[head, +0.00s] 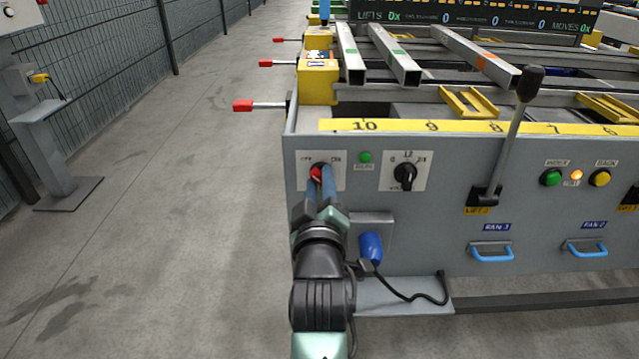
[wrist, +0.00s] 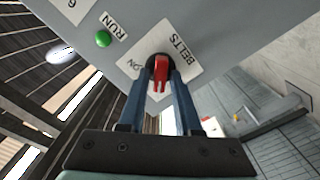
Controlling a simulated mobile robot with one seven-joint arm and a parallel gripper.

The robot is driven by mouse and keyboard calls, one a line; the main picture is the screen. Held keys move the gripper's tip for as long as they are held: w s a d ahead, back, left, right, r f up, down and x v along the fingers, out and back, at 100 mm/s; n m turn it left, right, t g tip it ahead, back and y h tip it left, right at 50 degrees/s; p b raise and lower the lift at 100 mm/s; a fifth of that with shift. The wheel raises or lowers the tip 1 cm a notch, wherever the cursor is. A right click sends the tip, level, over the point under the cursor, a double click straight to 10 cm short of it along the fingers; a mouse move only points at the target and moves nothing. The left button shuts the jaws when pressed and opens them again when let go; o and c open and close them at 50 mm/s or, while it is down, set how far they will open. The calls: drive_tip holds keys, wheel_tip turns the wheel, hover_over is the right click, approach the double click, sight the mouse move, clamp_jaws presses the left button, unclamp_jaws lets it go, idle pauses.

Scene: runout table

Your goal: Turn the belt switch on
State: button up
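The belt switch is a red lever on a black round base (head: 316,174), set in a white plate at the left end of the grey panel. It also shows in the wrist view (wrist: 161,72), with "BELTS" and "ON" printed beside it. The "OFF" mark is at the plate's upper left in the head view, "ON" at its upper right. My gripper (head: 320,180) is at the switch, its two blue fingers on either side of the red lever. In the wrist view the fingertips (wrist: 162,76) flank the lever closely; whether they press on it I cannot tell.
A green lamp (head: 365,157) and a black rotary knob (head: 405,177) are right of the switch. A blue plug (head: 371,247) with a black cable is below. A tall black-knobbed lever (head: 507,140) stands farther right. The floor (head: 190,220) on the left is clear.

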clamp_jaws()
drive_tip(key=shift+p, duration=0.3)
drive_tip(key=shift+r+m+p, duration=0.15)
drive_tip(key=shift+m+p, duration=0.65)
drive_tip(key=shift+m, duration=0.2)
drive_tip(key=m+p, duration=0.3)
drive_tip(key=m, duration=0.1)
drive_tip(key=shift+m, duration=0.3)
drive_tip(key=shift+d+m+p, duration=0.15)
drive_tip(key=shift+m+p, duration=1.5)
drive_tip(key=shift+m, duration=1.2)
drive_tip(key=shift+d+m+p, duration=0.15)
drive_tip(key=shift+m+p, duration=1.5)
drive_tip(key=shift+m, duration=1.2)
drive_tip(key=shift+o, duration=1.7)
unclamp_jaws()
